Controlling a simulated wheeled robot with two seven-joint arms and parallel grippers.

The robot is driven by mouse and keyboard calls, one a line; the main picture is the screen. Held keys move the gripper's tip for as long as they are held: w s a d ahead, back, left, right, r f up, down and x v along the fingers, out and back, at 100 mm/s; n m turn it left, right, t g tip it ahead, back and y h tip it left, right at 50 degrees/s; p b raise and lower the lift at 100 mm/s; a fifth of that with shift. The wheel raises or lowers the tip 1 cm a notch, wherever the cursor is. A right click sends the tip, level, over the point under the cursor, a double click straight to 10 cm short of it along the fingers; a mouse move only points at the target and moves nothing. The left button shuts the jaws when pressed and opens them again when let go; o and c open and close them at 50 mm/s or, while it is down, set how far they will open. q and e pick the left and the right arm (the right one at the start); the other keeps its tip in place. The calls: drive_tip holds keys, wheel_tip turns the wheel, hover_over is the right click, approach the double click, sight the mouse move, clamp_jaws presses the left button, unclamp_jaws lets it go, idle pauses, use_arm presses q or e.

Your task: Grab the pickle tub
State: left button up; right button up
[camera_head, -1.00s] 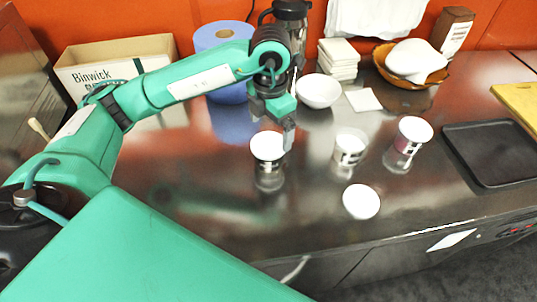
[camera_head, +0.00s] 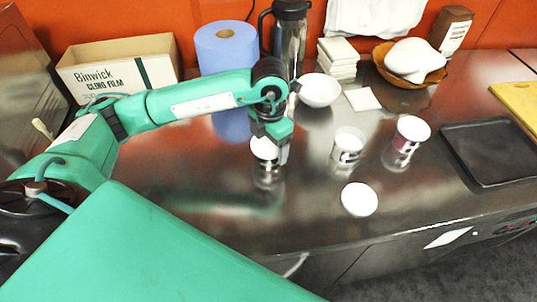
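Three white tubs stand on the steel counter: a left tub (camera_head: 262,151), a middle tub (camera_head: 347,146) and a right tub (camera_head: 411,134) with a pinkish-purple mark. The left and middle tubs have dark marks. I cannot read which one is the pickle tub. My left gripper (camera_head: 276,150) points down at the left tub and hides part of its top and right side. One finger shows at the tub's right side. Whether the fingers touch it, or how far apart they are, I cannot tell. My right gripper is not in view.
A white round disc (camera_head: 359,199) lies in front of the middle tub. Behind are a white bowl (camera_head: 319,91), a dark flask (camera_head: 290,35), a blue roll (camera_head: 226,47) and a cling film box (camera_head: 120,70). A black tray (camera_head: 490,150) lies at right.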

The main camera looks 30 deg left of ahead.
use_arm(q)
drive_tip(key=c, duration=0.3)
drive_tip(key=shift+r, duration=0.1)
